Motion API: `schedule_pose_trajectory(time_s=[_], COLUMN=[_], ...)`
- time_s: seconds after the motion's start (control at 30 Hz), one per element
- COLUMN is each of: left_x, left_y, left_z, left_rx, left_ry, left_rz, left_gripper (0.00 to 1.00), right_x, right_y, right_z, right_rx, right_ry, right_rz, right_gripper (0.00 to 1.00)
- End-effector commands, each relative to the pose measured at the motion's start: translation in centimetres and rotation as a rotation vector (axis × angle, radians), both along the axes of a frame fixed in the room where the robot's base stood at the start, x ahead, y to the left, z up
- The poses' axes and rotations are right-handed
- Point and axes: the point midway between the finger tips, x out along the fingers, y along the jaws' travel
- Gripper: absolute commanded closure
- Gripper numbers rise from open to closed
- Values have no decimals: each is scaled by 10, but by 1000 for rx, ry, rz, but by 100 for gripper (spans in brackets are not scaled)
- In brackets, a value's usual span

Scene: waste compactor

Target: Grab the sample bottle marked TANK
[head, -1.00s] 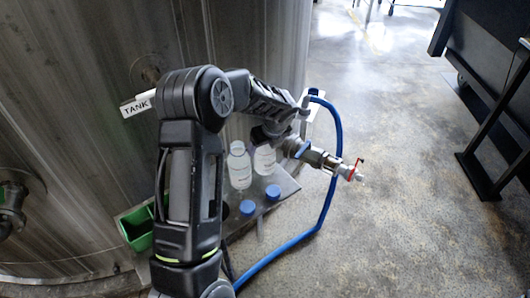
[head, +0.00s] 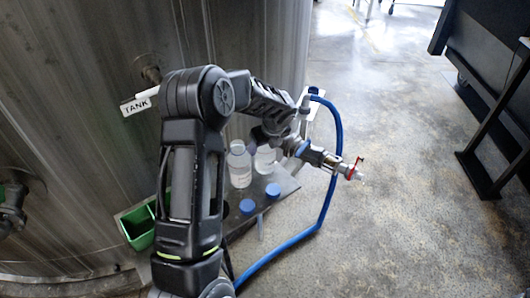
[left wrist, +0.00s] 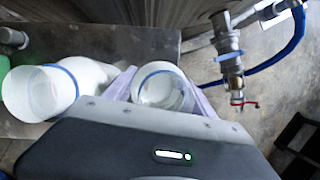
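Two clear bottles with pale labels stand side by side, uncapped, on a grey shelf (head: 285,185) by the tank. The label writing is too small to read. The left bottle (head: 239,168) stands free; it also shows in the left wrist view (left wrist: 42,95). The right bottle (head: 266,160) is partly hidden by my arm. My left gripper (left wrist: 163,88) has one finger on each side of this right bottle (left wrist: 158,92). I cannot tell whether the fingers press on it. A white tag reading TANK (head: 136,106) is on the tank's pipe. My right gripper is out of view.
Two blue caps (head: 273,190) lie on the shelf in front of the bottles. A green bin (head: 138,229) is at the left. A valve with a red handle (head: 356,168) and a blue hose (head: 337,130) are close on the right. Open floor lies beyond.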

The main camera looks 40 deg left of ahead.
Motion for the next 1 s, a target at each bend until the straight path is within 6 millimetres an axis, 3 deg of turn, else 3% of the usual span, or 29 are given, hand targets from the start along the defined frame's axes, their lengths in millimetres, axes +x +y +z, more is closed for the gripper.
schedule_pose_trajectory(time_s=[0.33,0.67,1.0], left_x=[0,1,1], left_y=[0,0,0], left_z=[0,5,60], left_rx=[0,0,1], left_ry=[0,-2,-5], left_rz=[0,0,0], left_gripper=[76,77,77], right_x=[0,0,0], right_y=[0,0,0], right_z=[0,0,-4], right_rx=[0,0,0], right_ry=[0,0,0], right_rz=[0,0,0], right_gripper=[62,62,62])
